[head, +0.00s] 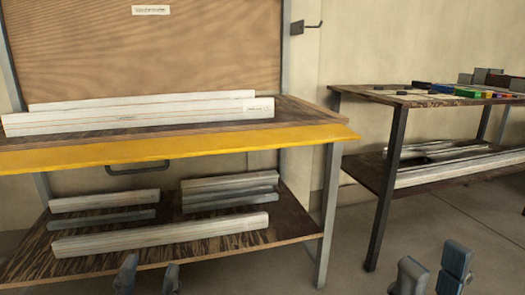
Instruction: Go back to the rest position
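My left gripper (149,277) shows at the bottom edge of the head view, with its two fingertips apart and nothing between them. It stands in front of the lower shelf of the bench. My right gripper (433,270) shows at the bottom right, also with its fingers apart and nothing between them, over bare floor. Both arms behind the grippers are out of view.
A bench (190,147) with a yellow front edge stands ahead, with long white profiles (140,116) on top. Its lower shelf (200,252) holds several more profiles. A second table (420,99) with small coloured items stands at right. Floor (345,270) between them is clear.

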